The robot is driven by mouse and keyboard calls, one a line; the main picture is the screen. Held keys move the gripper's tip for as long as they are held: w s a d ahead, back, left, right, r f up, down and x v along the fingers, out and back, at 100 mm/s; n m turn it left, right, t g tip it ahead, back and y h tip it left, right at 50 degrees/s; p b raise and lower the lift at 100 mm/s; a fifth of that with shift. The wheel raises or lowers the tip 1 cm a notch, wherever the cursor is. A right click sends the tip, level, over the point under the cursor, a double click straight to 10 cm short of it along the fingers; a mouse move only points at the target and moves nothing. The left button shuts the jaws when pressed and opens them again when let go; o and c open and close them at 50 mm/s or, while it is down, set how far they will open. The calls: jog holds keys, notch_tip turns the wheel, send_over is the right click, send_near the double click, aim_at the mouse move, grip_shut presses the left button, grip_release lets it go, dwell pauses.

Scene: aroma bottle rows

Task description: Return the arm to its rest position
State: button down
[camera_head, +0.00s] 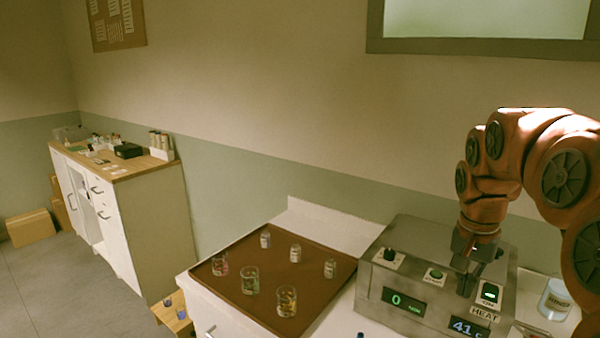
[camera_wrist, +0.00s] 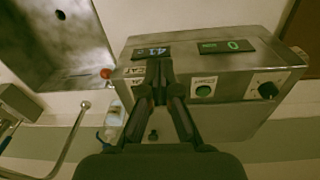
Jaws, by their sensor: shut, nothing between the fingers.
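My gripper (camera_head: 466,282) is at the end of my orange arm, at the right in the head view. It is shut and empty, pointing down over the front of a grey metal heater box (camera_head: 420,245) with knobs and lit displays. In the wrist view, my gripper's closed fingers (camera_wrist: 158,68) are in front of the same box (camera_wrist: 225,65), between a display and the green button. Whether the fingertips touch the box cannot be told. The green HEAT switch (camera_head: 489,293) is just right of the fingers in the head view and glows.
A brown tray (camera_head: 240,262) left of the box holds several small bottles and glasses with coloured contents. A cabinet (camera_head: 130,215) with bottles on top is far left. The air above the tray is free.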

jog(key=s+a+f+n, duration=0.2)
jog(key=s+a+f, duration=0.2)
jog(key=s, duration=0.5)
jog(key=s+a+f+n+g, duration=0.1)
jog(key=s+a+f+n, duration=0.2)
jog(key=s+a, duration=0.2)
jog(key=s+a+f+n+g, duration=0.1)
jog(key=s+a+f+n, duration=0.2)
jog(key=s, duration=0.9)
jog(key=shift+s+a+f+y, duration=0.35)
jog(key=shift+a+f+y, duration=0.05)
jog(key=shift+a+f, duration=0.4)
jog(key=shift+a+n, duration=0.1)
jog(key=shift+n, duration=0.2)
